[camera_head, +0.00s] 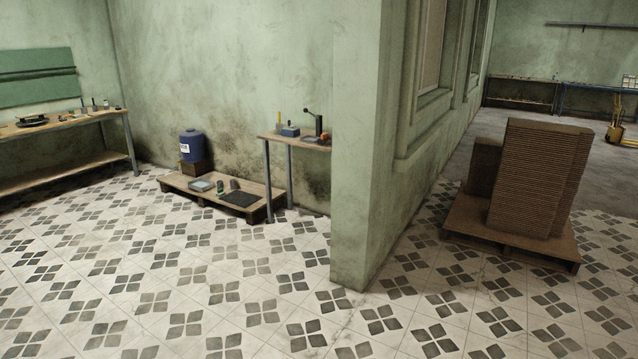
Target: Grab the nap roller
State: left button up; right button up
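I cannot pick out a nap roller for certain. A low wooden pallet (178,185) stands against the green wall. On it are a grey tray (201,185), a dark flat mat (243,199) and small upright or rounded items (221,187) between them, too small to identify. A blue drum (193,146) sits on a brown box (196,168) at the pallet's back left. Neither of my grippers is in view.
A workbench with tools (60,122) stands at left, and a small table (300,143) right of the pallet. A wall end (355,150) juts out. The tiled floor in front is clear.

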aim_at(324, 138)
jog(key=i, duration=0.7)
jog(key=i+l+u, duration=0.1)
jog(key=i, duration=0.55)
jog(key=i+u, duration=0.1)
jog(key=i, duration=0.6)
jog(key=i+z, duration=0.15)
jog(key=i, duration=0.4)
jog(key=i+j+z, duration=0.1)
jog(key=i, duration=0.45)
jog(key=i+j+z, duration=0.15)
jog(key=i, duration=0.4)
jog(key=i+j+z, duration=0.1)
jog(key=i, duration=0.45)
jog(key=j, duration=0.1)
